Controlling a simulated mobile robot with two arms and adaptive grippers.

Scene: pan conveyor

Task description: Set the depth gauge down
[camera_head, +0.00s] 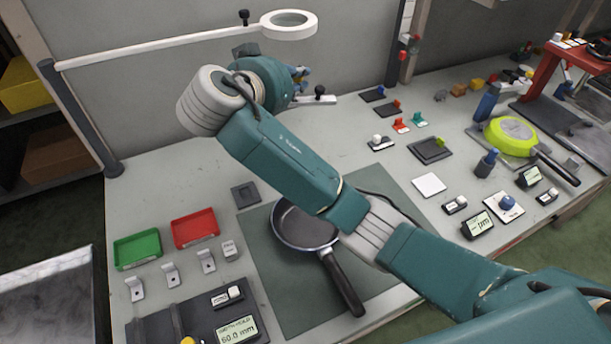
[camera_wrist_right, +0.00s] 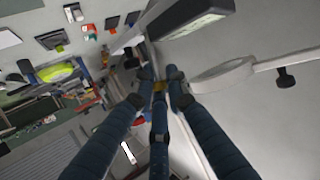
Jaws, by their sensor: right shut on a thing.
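My right arm reaches from the lower right across the bench toward the back. Its gripper (camera_head: 300,76) is above the rear of the bench, partly hidden behind its own wrist. In the right wrist view the blue fingers (camera_wrist_right: 158,78) close together on something, of which only a small yellowish bit shows between the tips. I take it for the depth gauge, but its shape is hidden. A white bar with a black knob (camera_head: 319,96) shows just beside the fingers; I cannot tell whether it is held. My left gripper is not in view.
A dark pan (camera_head: 292,226) lies on the green mat (camera_head: 285,300). Red (camera_head: 195,228) and green (camera_head: 137,250) trays stand left. A ring lamp (camera_head: 289,24) overhangs the rear. A lime pan (camera_head: 512,136) and several small devices occupy the right. Bare bench shows left of the arm.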

